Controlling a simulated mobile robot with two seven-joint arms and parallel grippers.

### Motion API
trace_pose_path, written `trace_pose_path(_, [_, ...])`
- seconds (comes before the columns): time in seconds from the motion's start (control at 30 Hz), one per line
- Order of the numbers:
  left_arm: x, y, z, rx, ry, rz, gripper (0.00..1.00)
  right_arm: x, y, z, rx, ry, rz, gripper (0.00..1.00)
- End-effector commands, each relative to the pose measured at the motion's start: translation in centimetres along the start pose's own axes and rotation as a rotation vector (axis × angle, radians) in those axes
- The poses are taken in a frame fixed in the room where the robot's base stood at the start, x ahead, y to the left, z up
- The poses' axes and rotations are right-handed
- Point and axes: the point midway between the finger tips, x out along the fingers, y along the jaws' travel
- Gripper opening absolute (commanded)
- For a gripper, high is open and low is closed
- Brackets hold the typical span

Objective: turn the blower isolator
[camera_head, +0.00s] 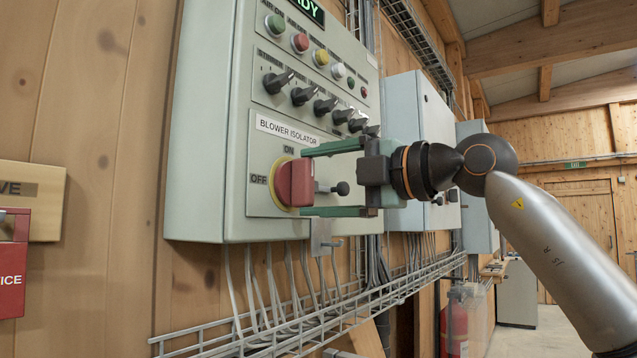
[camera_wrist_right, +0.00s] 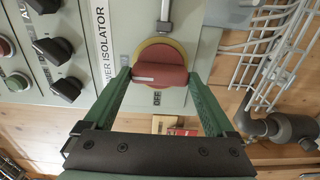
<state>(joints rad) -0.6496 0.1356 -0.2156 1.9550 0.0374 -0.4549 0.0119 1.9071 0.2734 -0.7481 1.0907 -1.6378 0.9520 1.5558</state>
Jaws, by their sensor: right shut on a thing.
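The blower isolator is a red handle (camera_head: 296,183) on a round yellow plate (camera_head: 272,184), low on the grey panel. ON is printed above it and OFF to its left. My right gripper (camera_head: 303,182) is shut on the handle, one green finger above and one below. In the wrist view the fingers of the gripper (camera_wrist_right: 159,76) stand at the handle's two ends. My left gripper is not in view.
Black selector knobs (camera_head: 303,96) and coloured buttons (camera_head: 300,42) sit above the isolator. A small metal latch with a dark knob (camera_head: 342,188) is beside the handle. A wire cable tray (camera_head: 300,333) runs below the cabinet. A red box (camera_head: 12,262) is on the left wall.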

Motion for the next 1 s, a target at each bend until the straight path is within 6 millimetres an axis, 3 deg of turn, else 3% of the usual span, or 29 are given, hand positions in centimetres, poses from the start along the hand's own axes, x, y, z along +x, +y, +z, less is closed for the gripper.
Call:
trace_pose_path(0.27, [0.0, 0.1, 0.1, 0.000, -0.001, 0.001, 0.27, 0.0, 0.0, 0.1, 0.008, 0.000, 0.000, 0.34])
trace_pose_path(0.3, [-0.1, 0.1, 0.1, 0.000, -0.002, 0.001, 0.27, 0.0, 0.0, 0.1, 0.008, 0.000, 0.000, 0.93])
trace_pose_path(0.37, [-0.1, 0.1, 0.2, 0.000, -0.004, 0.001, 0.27, 0.0, 0.0, 0.1, 0.007, 0.000, 0.000, 1.00])
trace_pose_path(0.73, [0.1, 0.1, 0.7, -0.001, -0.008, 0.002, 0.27, -1.0, -0.1, 0.1, 0.004, -0.001, 0.002, 1.00])
trace_pose_path(1.0, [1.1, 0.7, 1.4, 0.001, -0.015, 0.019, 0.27, -6.4, -0.2, 0.2, 0.004, -0.003, 0.004, 1.00])
